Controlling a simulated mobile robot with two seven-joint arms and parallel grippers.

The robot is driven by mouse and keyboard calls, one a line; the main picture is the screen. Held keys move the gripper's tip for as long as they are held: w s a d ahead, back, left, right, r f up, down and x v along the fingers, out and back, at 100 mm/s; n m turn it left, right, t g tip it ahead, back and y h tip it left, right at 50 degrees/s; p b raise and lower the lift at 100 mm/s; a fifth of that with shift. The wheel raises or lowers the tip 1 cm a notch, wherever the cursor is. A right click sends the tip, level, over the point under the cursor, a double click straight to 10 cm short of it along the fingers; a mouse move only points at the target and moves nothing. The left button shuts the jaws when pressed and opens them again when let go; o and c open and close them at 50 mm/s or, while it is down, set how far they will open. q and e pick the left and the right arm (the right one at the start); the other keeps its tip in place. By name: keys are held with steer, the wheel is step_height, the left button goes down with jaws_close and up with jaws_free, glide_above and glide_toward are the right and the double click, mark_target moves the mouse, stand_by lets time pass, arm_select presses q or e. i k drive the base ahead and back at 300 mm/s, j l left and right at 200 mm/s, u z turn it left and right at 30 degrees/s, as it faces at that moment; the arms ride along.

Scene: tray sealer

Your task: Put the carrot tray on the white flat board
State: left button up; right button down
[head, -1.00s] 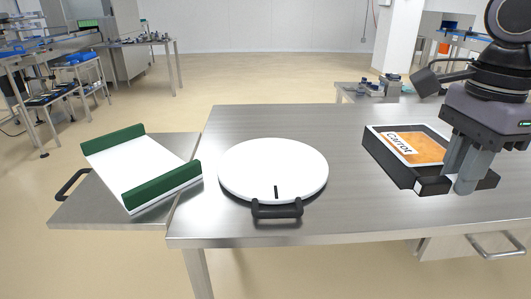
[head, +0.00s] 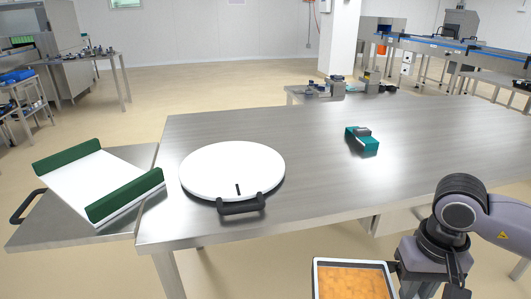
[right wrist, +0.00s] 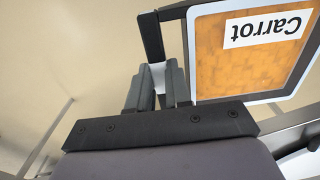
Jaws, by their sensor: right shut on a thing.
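A white flat board with green raised sides (head: 94,183) lies on the metal side shelf at the left, empty. A white round disc (head: 232,168) with a black handle lies on the table. My left gripper is out of view.
The metal table (head: 310,165) is mostly bare right of the disc. A teal and grey device (head: 362,140) stands there. The side shelf (head: 45,228) has a black handle. Another low table with small parts stands behind.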

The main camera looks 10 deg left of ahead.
mark_target(101, 180)
steer(key=j+u, duration=0.45)
steer(key=j, duration=1.45)
